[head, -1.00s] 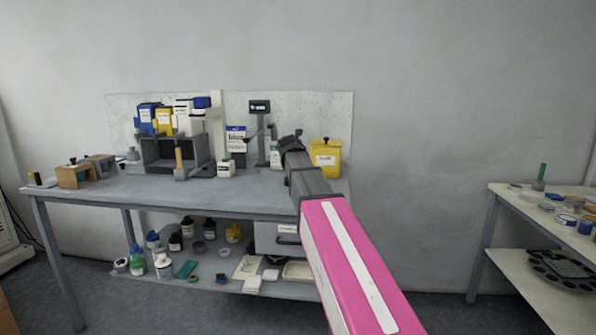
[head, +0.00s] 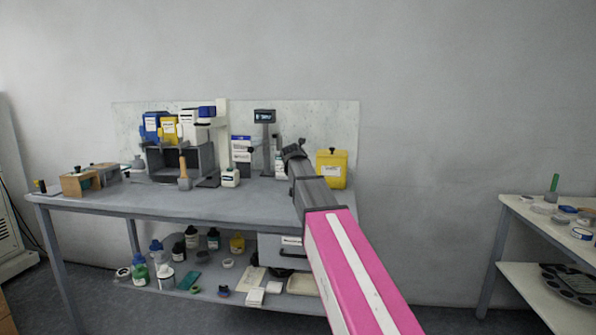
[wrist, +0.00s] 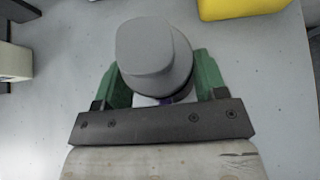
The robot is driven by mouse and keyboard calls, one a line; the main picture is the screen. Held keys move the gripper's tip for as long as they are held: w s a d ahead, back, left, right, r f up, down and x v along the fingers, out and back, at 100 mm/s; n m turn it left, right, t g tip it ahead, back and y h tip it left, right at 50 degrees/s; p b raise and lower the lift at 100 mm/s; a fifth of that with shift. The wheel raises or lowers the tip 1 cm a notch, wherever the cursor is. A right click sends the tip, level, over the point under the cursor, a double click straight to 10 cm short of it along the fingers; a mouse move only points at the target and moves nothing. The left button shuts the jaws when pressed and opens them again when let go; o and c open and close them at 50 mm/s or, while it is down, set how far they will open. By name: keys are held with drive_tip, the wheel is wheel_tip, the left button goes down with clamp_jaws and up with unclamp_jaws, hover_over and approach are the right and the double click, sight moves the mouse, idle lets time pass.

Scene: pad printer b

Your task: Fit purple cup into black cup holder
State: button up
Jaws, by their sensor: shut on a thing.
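My gripper (wrist: 162,80) has green fingers and is shut on a grey, round-topped thing (wrist: 153,55) over the grey workbench in the wrist view. A thin strip of purple and white shows below its grey top, so it may be the purple cup; its lower part is hidden. In the head view my arm reaches over the right part of the bench, and the fingers and held thing cannot be made out. I cannot pick out the black cup holder with certainty.
A yellow container (head: 332,168) stands beside my arm's end and shows in the wrist view (wrist: 240,7). Bottles and a dark open box (head: 160,163) stand further left on the workbench (head: 120,200). A side table at right holds a dark tray with round hollows (head: 567,284).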

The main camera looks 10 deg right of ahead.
drive_tip(key=shift+f, duration=2.15)
drive_tip(key=shift+f, duration=0.75)
idle(0.4)
drive_tip(key=shift+r, duration=0.15)
idle(0.6)
drive_tip(key=o, duration=0.7)
drive_tip(key=shift+r, duration=0.1)
drive_tip(key=shift+r, duration=0.9)
